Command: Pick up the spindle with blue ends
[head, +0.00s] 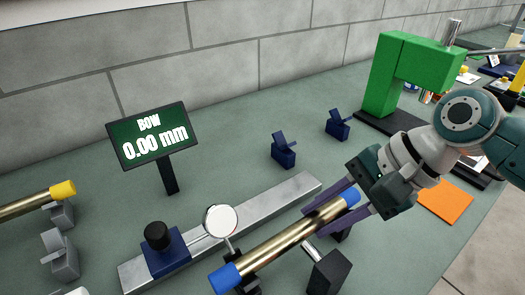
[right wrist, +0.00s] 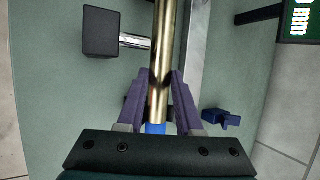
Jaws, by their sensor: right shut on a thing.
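The spindle with blue ends (head: 283,240) is a brass-coloured rod lying diagonally in the lower middle of the head view, over dark supports. In the right wrist view the spindle (right wrist: 163,60) runs up from between the fingers, with one blue end close to the palm. My right gripper (head: 332,207) is shut on the rod near its upper right blue end, with a purple finger on each side; the fingers also show in the right wrist view (right wrist: 158,88). I cannot tell whether the rod is clear of its supports. My left gripper is not in view.
A grey rail (head: 290,200) with a navy block (head: 166,252) and round dial (head: 221,221) lies beside the spindle. A sign (head: 152,137) reads "BOW 0.00 mm". A yellow-ended rod (head: 35,202) is at left. A green press (head: 410,70) and orange sheet (head: 445,200) are at right.

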